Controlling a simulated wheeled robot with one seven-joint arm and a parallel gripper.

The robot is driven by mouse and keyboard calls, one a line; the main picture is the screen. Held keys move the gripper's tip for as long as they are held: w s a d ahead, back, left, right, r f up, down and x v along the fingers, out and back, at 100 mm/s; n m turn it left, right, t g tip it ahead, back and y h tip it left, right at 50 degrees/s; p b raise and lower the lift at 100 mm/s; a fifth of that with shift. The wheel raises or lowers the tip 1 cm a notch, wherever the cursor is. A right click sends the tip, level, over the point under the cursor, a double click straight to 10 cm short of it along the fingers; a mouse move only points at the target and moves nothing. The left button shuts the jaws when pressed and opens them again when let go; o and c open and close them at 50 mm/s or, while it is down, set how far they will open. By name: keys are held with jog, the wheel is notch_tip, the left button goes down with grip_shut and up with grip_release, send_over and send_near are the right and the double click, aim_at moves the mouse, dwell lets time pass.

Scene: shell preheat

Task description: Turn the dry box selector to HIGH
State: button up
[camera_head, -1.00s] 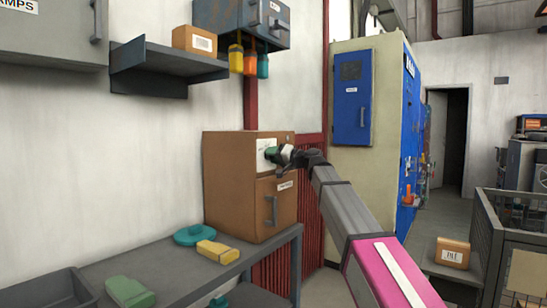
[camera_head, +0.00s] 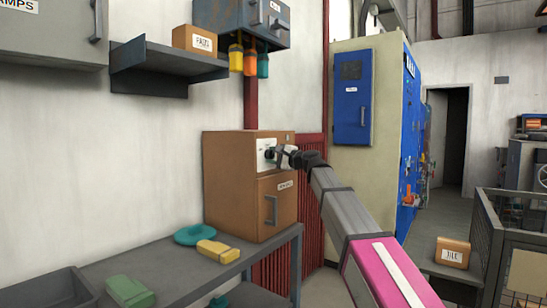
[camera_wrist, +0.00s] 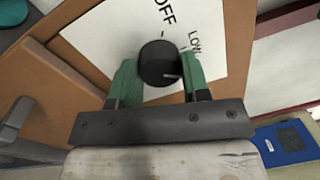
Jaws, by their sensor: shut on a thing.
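The dry box (camera_head: 228,185) is a brown cabinet on the grey bench, with a white selector plate (camera_head: 262,153) high on its front. In the wrist view the plate (camera_wrist: 103,38) reads OFF and LOW; HIGH is not visible. The selector is a round black knob (camera_wrist: 157,60) with a small light mark at its lower right, past the LOW tick on the side away from OFF. My gripper (camera_wrist: 161,78) has its green fingers on either side of the knob and is shut on it. In the head view my gripper (camera_head: 277,155) is at the plate.
A door handle (camera_head: 271,210) sticks out below the selector. A teal round thing (camera_head: 195,235) and a yellow block (camera_head: 218,251) lie on the bench (camera_head: 175,277) before the box. A shelf (camera_head: 165,70) and hanging bottles (camera_head: 249,62) are above.

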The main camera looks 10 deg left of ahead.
jog(key=m, duration=0.5)
jog(key=shift+m, duration=0.6)
jog(key=o, duration=0.9)
jog(key=v, duration=1.1)
jog(key=shift+s+a+r, duration=0.1)
jog(key=shift+s, duration=0.05)
